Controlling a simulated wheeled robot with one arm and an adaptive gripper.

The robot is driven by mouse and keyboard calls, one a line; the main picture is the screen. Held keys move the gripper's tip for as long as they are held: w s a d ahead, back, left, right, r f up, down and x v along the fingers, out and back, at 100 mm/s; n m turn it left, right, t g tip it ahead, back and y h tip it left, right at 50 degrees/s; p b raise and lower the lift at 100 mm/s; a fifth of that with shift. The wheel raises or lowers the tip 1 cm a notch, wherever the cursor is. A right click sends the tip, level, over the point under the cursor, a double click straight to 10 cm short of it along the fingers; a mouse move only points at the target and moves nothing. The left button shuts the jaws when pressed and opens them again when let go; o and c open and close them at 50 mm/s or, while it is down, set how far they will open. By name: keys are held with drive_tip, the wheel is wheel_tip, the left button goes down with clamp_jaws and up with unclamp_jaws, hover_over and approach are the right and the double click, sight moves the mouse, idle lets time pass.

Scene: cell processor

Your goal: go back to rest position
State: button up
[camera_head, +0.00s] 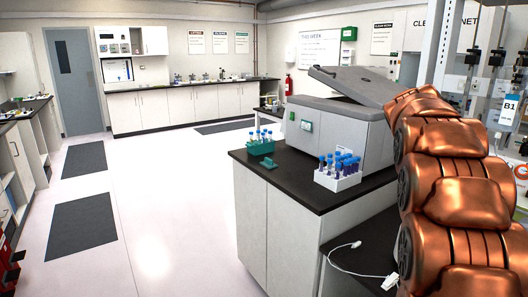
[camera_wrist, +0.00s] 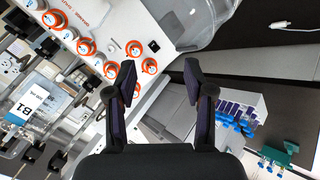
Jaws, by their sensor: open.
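My gripper (camera_wrist: 160,85) shows in the wrist view with its two dark fingers apart and nothing between them. Behind the fingers is a white machine panel (camera_wrist: 112,28) with several orange-ringed knobs. In the head view my copper-coloured arm fills the right side, and the gripper itself cannot be made out there. The arm appears in front of the right part of the black-topped bench (camera_head: 300,192).
On the bench stand a grey machine with a raised lid (camera_head: 345,128), a white tube rack (camera_head: 338,180) and a green tube rack (camera_head: 262,148). A bag labelled B1 (camera_head: 508,110) hangs at the right.

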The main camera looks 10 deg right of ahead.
drive_tip(key=s+a+f+n+g+y+p, duration=0.1)
drive_tip(key=s+a+f+y, duration=0.35)
drive_tip(key=a, duration=0.75)
drive_tip(key=s+a+f+n+y, duration=0.1)
drive_tip(key=s+a+f, duration=0.5)
drive_tip(key=a, duration=0.7)
drive_tip(key=s+a+f+g+y, duration=0.1)
drive_tip(key=s+a+f, duration=0.2)
drive_tip(key=s+a, duration=0.2)
drive_tip(key=s+a+f+g+y, duration=0.1)
drive_tip(key=s+a+f, duration=0.2)
drive_tip(key=s+a, duration=0.3)
drive_tip(key=s+a+f+n+g+y+p, duration=0.1)
drive_tip(key=s+a+f, duration=0.1)
drive_tip(key=s+a, duration=0.4)
drive_tip(key=s, duration=0.5)
drive_tip(key=shift+s+a+f, duration=0.15)
drive_tip(key=shift+a+f, duration=0.05)
drive_tip(key=shift+f, duration=0.2)
